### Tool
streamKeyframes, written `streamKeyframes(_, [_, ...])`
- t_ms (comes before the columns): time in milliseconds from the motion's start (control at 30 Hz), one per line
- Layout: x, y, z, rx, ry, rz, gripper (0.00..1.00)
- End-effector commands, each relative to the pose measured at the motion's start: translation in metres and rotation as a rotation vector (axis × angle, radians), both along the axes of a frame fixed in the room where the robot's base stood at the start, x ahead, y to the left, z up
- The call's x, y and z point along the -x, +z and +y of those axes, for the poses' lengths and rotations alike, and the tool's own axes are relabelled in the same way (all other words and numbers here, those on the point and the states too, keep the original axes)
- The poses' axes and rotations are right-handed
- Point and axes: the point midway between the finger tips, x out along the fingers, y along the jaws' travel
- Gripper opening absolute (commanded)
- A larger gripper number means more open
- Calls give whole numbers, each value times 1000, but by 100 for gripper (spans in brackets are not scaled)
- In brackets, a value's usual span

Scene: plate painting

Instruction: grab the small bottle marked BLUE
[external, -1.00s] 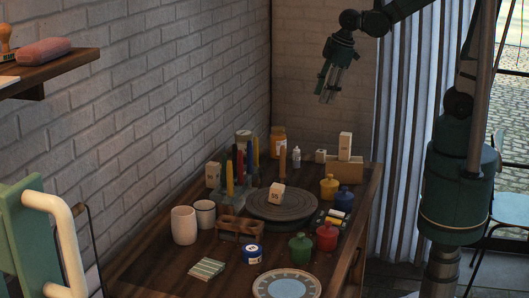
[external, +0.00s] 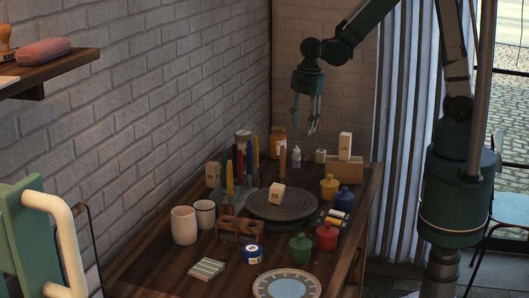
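A small round blue bottle (external: 343,200) stands near the right edge of the table, behind a red bottle (external: 326,238) and beside a yellow one (external: 329,187). Any lettering on these bottles is too small to read. My gripper (external: 304,126) points down, open and empty, high above the back of the table. It is well above the blue bottle and to its left.
A dark turntable (external: 267,208) carries a small pale block (external: 277,193). A blue jar with a white label (external: 252,254) and a plate (external: 265,286) are in front. A pale block (external: 345,146) stands on a wooden box at the back.

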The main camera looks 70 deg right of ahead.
Motion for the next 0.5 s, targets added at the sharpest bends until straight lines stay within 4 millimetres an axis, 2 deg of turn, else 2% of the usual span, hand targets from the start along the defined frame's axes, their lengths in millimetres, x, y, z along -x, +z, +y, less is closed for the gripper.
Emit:
streamKeyframes(300, [-16, -50, 3, 11, 167, 68, 37])
streamKeyframes(500, [-19, -66, 4, 13, 225, 89, 37])
